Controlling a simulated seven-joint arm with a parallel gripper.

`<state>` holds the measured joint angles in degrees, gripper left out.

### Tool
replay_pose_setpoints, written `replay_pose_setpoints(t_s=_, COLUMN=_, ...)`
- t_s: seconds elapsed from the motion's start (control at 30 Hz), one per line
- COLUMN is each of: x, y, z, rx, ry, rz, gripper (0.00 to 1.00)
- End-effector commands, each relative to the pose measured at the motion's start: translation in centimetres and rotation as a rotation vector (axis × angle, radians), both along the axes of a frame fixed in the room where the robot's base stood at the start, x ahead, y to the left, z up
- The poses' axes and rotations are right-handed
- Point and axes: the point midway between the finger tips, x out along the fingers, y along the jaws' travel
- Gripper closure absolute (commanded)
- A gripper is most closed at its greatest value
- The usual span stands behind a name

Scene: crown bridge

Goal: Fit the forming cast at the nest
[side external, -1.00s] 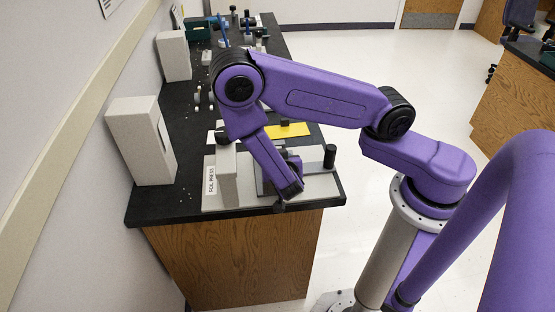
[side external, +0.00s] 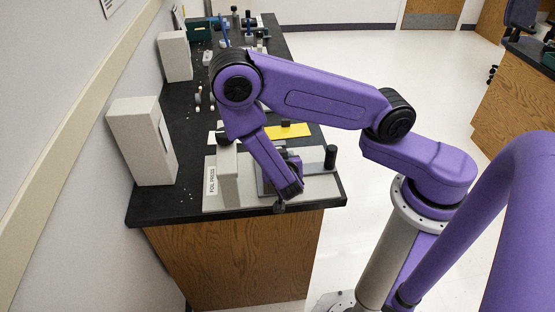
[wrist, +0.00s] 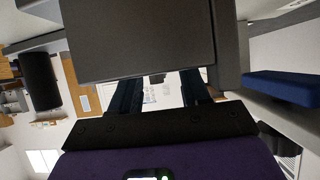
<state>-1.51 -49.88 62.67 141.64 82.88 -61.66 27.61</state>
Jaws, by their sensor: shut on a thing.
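My gripper (side external: 287,192) is low over the front of the foil press (side external: 228,178), at the near end of the black bench. It is shut on what I take to be the forming cast, but the arm hides the grip in the side view. In the wrist view, the two dark fingers (wrist: 160,92) stand apart, with their tips behind a large dark grey block (wrist: 140,40). I cannot tell whether this block is the cast or a press part. I cannot make out the nest or whether the cast touches it.
A post with a black top (side external: 330,157) stands on the press base, right of my gripper. A yellow sheet (side external: 290,131) lies behind. A pale box (side external: 140,140) stands at the wall. The bench edge is close in front.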

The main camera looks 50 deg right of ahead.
Motion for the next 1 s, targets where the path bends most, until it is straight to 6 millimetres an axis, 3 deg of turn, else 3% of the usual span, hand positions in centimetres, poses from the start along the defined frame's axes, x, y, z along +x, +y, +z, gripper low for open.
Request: replay_pose_setpoints(t_s=1.0, x=0.02, y=0.03, z=-0.47, rx=0.0, ry=-0.001, rz=0.0, gripper=0.93)
